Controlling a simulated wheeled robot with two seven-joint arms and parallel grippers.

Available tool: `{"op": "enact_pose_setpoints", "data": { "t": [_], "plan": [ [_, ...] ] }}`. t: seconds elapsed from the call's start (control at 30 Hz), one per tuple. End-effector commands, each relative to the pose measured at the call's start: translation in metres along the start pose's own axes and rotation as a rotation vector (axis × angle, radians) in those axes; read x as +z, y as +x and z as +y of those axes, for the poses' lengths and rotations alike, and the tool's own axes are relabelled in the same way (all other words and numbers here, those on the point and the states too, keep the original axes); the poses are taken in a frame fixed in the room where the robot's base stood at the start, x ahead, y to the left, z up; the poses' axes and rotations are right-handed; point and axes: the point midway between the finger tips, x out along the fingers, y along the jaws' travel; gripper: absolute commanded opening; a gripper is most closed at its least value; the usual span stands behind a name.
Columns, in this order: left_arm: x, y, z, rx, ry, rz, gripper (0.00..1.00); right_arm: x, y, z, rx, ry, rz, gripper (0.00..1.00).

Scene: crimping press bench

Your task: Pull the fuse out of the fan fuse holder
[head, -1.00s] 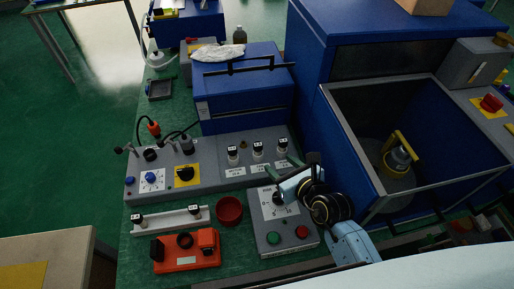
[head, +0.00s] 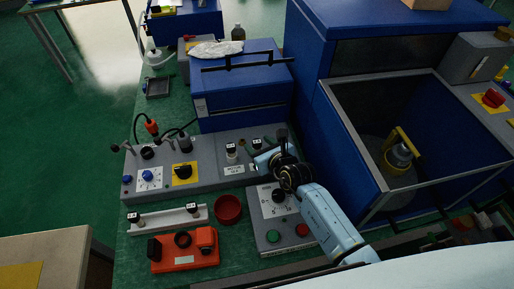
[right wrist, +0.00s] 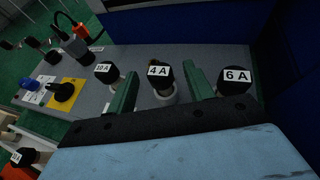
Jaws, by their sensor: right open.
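Three black-capped fuses stand in pale holders on the grey control panel (head: 208,178). In the right wrist view they read 10 A (right wrist: 105,72), 4 A (right wrist: 160,75) and 6 A (right wrist: 236,79). My right gripper (right wrist: 161,71) is open, its two green fingers on either side of the 4 A fuse, which looks ungripped. In the head view my right gripper (head: 262,158) is at the middle fuse (head: 257,144) and partly hides the holders and name plates. The plates are too small to read, so I cannot tell which says fan. My left gripper is not in view.
A blue cabinet (head: 240,95) stands behind the panel. In front lie a white strip (head: 170,219) with fuses, a red bowl (head: 229,209) and an orange device (head: 185,257). A grey box with green and red buttons (head: 287,240) is under my right arm. A blue open machine (head: 340,150) stands right.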

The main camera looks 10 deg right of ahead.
Motion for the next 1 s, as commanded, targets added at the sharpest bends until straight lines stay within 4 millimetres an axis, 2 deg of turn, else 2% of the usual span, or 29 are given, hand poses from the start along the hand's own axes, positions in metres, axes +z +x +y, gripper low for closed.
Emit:
{"op": "enact_pose_setpoints", "data": {
  "t": [0.27,0.63,0.87,1.0],
  "plan": [
    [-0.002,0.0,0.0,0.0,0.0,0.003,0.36,0.0,0.002,0.0,0.0,0.001,0.0,0.52],
    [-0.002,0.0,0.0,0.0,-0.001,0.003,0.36,0.0,0.002,0.0,0.0,0.001,0.0,0.04],
    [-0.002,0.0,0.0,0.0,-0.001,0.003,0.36,0.002,0.002,0.0,0.0,0.001,-0.001,0.04],
    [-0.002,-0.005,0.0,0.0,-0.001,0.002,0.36,0.017,-0.004,0.001,0.0,0.004,-0.004,0.04]
  ]
}}
